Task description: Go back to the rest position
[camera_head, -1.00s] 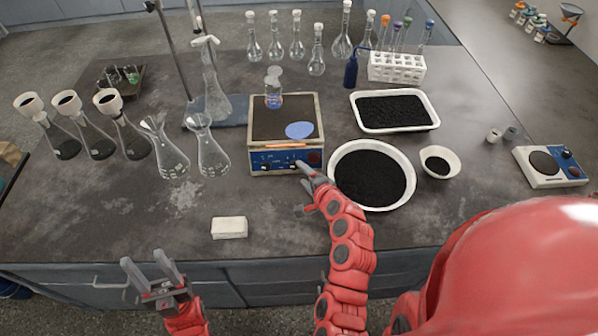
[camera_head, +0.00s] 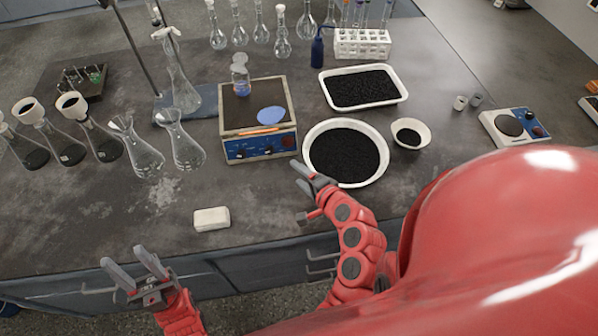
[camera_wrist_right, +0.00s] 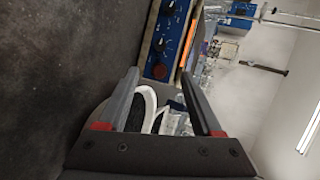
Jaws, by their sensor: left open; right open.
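My right gripper (camera_head: 309,180) is open and empty, just in front of the sieve shaker (camera_head: 262,146), a box with a blue control panel, apart from it. In the right wrist view the open fingers (camera_wrist_right: 165,100) show with the shaker's blue panel (camera_wrist_right: 165,38) beyond them. My left gripper (camera_head: 139,270) is open and empty at the lower left, in front of the table's front edge. A small flask (camera_head: 241,82) and a blue disc (camera_head: 271,115) rest on top of the shaker.
A round white bowl (camera_head: 385,168) of black grains stands close to my right gripper. A white block (camera_head: 211,219) lies near the front edge. Conical flasks (camera_head: 186,151) stand at left. A white tray (camera_head: 327,94), small dish (camera_head: 425,139) and hotplate (camera_head: 490,120) are at right.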

